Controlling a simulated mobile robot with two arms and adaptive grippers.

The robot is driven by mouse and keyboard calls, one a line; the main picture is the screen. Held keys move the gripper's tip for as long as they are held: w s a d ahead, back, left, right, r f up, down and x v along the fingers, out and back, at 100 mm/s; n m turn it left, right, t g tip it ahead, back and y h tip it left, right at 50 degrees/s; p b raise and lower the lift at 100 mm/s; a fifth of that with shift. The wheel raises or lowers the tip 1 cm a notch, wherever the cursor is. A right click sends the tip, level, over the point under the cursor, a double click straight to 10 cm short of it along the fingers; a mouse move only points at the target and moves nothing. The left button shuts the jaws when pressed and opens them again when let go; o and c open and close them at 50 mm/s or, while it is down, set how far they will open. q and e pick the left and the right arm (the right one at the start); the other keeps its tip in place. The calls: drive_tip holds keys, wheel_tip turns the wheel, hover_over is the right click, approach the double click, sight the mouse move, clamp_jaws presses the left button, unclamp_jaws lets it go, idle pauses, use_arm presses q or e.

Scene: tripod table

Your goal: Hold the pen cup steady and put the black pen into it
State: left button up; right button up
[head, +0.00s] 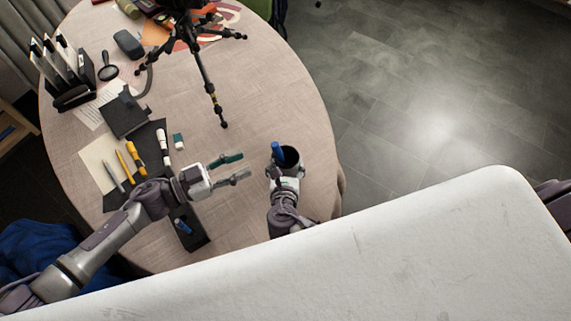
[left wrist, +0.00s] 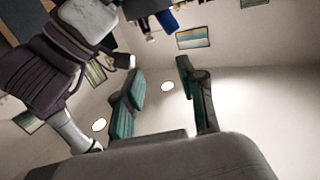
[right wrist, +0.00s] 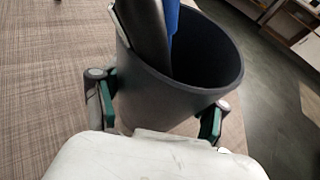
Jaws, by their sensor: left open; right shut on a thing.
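The dark pen cup (head: 293,153) stands upright near the table's right edge. My right gripper (head: 285,172) is shut on it; in the right wrist view its teal finger pads (right wrist: 158,112) press the cup (right wrist: 185,100) from both sides. A blue item (head: 277,150) leans in the cup. In the right wrist view a thick black item (right wrist: 145,32) with a pale edge, which looks like the black pen, stands in the cup beside the blue item (right wrist: 173,22). Its lower end is hidden. My left gripper (head: 238,168) is open and empty, just left of the cup.
Several pens and markers (head: 136,158) lie on paper and a dark mat left of my left gripper. A black tripod (head: 208,85) stands behind. A dark case (head: 190,236) lies below my left forearm. The table (head: 270,100) is clear behind the cup.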

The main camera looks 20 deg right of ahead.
use_arm(q)
drive_tip(key=shift+s+a, duration=0.2)
drive_tip(key=shift+a, duration=0.75)
use_arm(e)
drive_tip(key=o, duration=1.3)
